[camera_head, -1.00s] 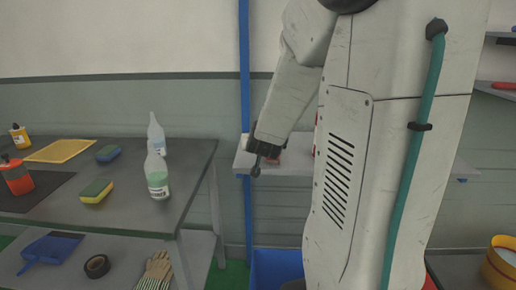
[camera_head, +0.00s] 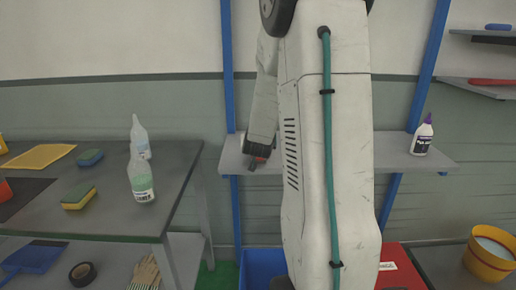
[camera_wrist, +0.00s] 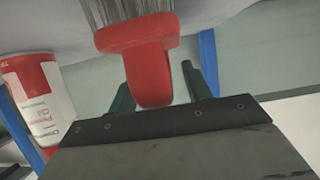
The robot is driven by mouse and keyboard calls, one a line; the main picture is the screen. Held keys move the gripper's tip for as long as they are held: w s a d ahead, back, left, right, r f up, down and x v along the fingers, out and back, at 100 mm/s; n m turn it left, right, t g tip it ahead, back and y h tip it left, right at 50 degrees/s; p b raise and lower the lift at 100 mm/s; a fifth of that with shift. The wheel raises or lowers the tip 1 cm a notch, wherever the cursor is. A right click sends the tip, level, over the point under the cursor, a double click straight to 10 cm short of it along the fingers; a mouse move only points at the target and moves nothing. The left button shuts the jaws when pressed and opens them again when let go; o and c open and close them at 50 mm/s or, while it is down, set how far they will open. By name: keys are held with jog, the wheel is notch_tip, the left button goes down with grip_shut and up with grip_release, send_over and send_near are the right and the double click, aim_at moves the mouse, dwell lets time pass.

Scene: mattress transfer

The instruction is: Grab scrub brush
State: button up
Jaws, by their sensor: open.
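In the wrist view, the scrub brush (camera_wrist: 147,68) has a red body and handle with grey bristles at the top edge. My gripper (camera_wrist: 157,82) shows two dark green fingers, open, one on each side of the red handle. I cannot tell whether either finger touches it. My arm hides most of the brush there.
A red and white container (camera_wrist: 42,100) stands left of the brush. A white bottle with a purple cap (camera_head: 422,136) is on the shelf's right end. A blue bin (camera_head: 262,268) is below.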

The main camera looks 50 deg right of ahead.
grip_shut()
jog(key=shift+r, duration=0.15)
